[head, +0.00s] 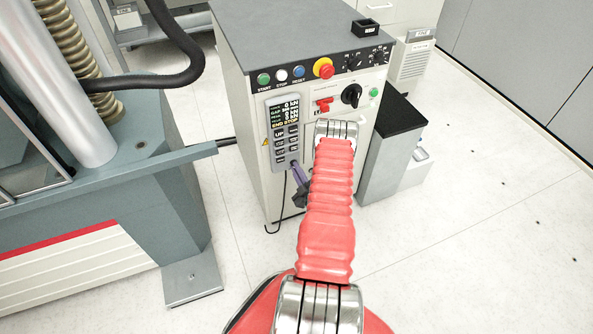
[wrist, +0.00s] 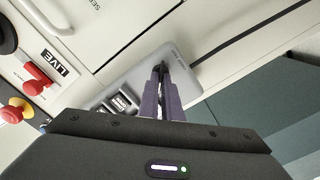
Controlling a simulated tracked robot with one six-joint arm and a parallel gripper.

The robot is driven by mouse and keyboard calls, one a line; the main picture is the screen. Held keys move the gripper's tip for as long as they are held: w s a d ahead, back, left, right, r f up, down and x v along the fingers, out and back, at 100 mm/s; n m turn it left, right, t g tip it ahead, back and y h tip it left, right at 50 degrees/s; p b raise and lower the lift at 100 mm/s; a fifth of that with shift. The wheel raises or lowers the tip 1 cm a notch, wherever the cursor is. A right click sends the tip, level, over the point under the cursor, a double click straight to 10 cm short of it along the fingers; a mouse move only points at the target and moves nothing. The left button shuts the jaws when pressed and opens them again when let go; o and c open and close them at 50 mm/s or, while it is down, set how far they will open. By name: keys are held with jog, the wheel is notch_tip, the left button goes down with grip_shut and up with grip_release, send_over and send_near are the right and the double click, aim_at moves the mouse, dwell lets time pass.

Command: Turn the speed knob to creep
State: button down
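The control cabinet (head: 245,140) stands ahead. Two small black knobs, a left one (head: 355,60) and a right one (head: 379,54), sit at the right end of its top panel strip. Their labels are too small to read, so I cannot tell which is the speed knob or where it points. A larger black rotary switch (head: 351,96) is below them. My gripper (head: 296,169) is low in front of the cabinet, below and left of the knobs. In the wrist view its purple fingers (wrist: 162,72) look closed together, empty, in front of the grey pendant (wrist: 185,55).
The grey pendant with a display (head: 284,128) is on the cabinet front, close to my fingertips; contact is unclear. START, STOP and RESET buttons and a red emergency stop (head: 326,71) line the strip. A red switch (head: 323,104) is below. The testing frame (head: 140,160) stands left.

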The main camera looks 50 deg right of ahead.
jog(key=shift+w+a+f, duration=0.1)
jog(key=shift+a+f, duration=0.05)
jog(key=shift+a, duration=0.05)
jog(key=c, duration=2)
grip_release()
jog(key=shift+d, duration=0.1)
jog(key=v, duration=1.4)
jog(key=shift+d, duration=0.1)
